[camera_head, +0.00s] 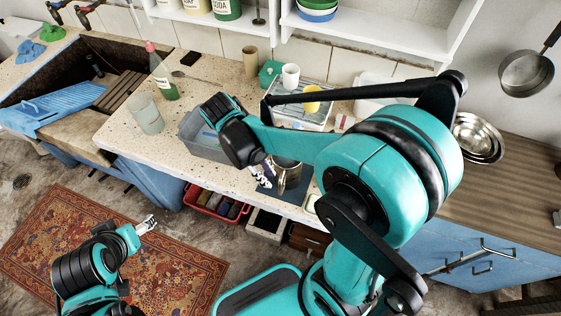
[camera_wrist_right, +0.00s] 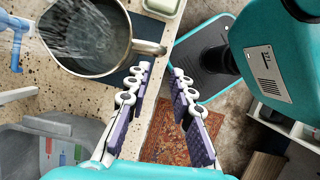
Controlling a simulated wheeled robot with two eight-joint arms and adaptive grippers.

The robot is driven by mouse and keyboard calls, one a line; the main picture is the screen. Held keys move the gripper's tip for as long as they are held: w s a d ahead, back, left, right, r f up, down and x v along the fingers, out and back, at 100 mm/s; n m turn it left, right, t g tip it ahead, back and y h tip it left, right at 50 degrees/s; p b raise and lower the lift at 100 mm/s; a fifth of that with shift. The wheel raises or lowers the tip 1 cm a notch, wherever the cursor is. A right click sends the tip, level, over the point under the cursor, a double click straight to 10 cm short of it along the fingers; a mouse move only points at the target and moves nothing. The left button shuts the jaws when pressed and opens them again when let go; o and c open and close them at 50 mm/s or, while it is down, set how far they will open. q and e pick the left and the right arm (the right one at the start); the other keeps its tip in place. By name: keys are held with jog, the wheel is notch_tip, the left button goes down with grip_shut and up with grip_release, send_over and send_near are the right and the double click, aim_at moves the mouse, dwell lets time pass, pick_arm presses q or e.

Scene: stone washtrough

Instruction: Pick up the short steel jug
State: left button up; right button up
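The steel jug (camera_head: 289,172) stands on a dark mat (camera_head: 268,190) near the front edge of the speckled counter, partly hidden by my right arm in the head view. My right gripper (camera_head: 264,175) is beside the jug. In the wrist view the right gripper (camera_wrist_right: 162,75) is open, its fingers apart and empty, with the handle just beyond the fingertips. My left gripper (camera_head: 148,224) is low over the rug, away from the counter; its opening is too small to judge.
A grey tub (camera_head: 205,142) stands left of my right gripper. Farther left are a clear tumbler (camera_head: 146,113) and a green bottle (camera_head: 162,80). A rack (camera_head: 300,110) with cups is behind. A pale soap dish (camera_wrist_right: 163,6) lies near the jug. Counter space at front left is clear.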

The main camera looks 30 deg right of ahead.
jog(key=b+x, duration=0.3)
jog(key=x, duration=0.5)
jog(key=shift+d+b, duration=0.2)
jog(key=shift+b, duration=0.2)
jog(key=shift+c, duration=0.4)
grip_shut()
